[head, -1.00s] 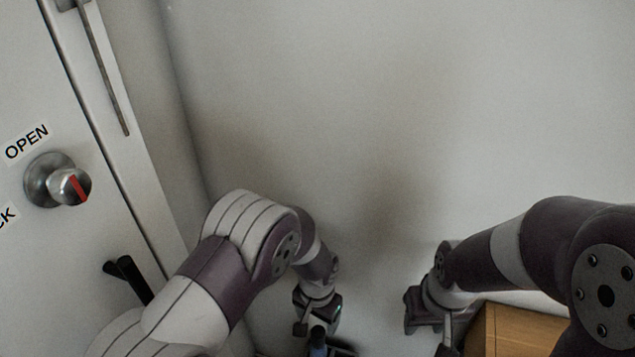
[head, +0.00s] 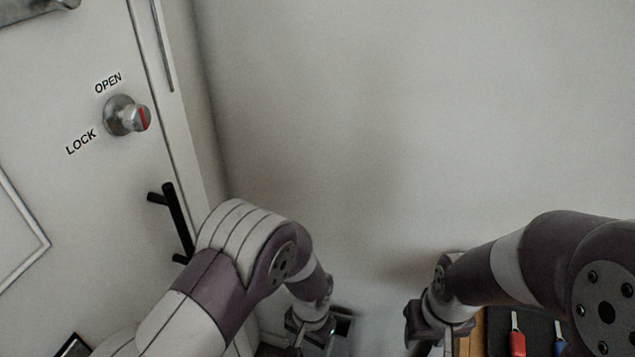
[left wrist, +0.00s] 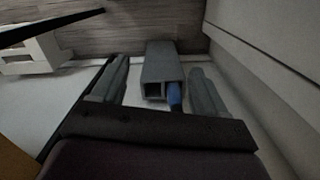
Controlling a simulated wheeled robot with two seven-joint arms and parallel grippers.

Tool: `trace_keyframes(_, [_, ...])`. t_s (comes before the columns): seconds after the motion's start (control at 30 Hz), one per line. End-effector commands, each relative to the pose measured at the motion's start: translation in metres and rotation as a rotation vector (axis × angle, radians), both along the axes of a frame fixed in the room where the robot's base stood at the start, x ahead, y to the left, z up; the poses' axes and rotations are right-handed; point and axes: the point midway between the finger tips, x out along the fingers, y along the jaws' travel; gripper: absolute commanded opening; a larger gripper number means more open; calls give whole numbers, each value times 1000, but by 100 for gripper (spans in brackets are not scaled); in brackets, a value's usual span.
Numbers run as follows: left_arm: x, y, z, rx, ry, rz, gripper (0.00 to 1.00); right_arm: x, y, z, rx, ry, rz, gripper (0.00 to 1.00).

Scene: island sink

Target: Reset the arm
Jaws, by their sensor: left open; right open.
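My left gripper (left wrist: 155,88) is open, its two grey fingers spread apart in the left wrist view. A grey hollow box-like thing (left wrist: 160,62) and a blue piece (left wrist: 174,97) show in the gap between the fingers, seemingly below them; I see no grip on them. In the head view the left gripper hangs low at the bottom centre, its fingertips barely visible. My right gripper (head: 442,342) points down at the bottom right, open, with its fingertips cut off by the picture edge. No object shows held in it.
A white door with a silver knob (head: 127,116), OPEN and LOCK labels and a black handle (head: 177,222) stands at left. A bare wall fills the middle. Red-handled (head: 517,338) and blue-handled (head: 559,341) tools lie on a dark surface beside wood (head: 472,341) at lower right.

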Motion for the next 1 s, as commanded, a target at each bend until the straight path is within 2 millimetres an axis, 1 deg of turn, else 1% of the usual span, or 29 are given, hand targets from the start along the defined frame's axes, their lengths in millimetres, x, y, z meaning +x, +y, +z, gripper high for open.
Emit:
trace_keyframes(0.17, [-15,22,24,9,18,45,73,0,0,0,0,1,0,43])
trace_keyframes(0.27, [-24,41,45,10,20,90,73,0,0,0,0,0,0,43])
trace_keyframes(0.37, [-35,63,70,4,12,150,73,0,0,0,0,1,0,43])
trace_keyframes(0.57, [-64,116,124,-18,-41,314,73,0,0,0,0,1,0,43])
trace_keyframes(0.67, [-80,148,155,-41,-113,434,73,0,0,0,0,1,0,43])
trace_keyframes(0.7, [-76,161,170,-55,-171,492,73,0,0,0,0,1,0,43])
trace_keyframes(0.73, [-70,171,176,-60,-201,537,73,0,0,-1,0,1,0,43])
trace_keyframes(0.77, [-72,168,202,-57,-187,524,73,-1,0,29,0,3,0,43])
trace_keyframes(0.8, [-73,167,220,-55,-181,517,73,-1,0,48,0,2,0,43])
trace_keyframes(1.0, [-73,166,286,-55,-179,514,73,-1,0,115,0,0,0,43])
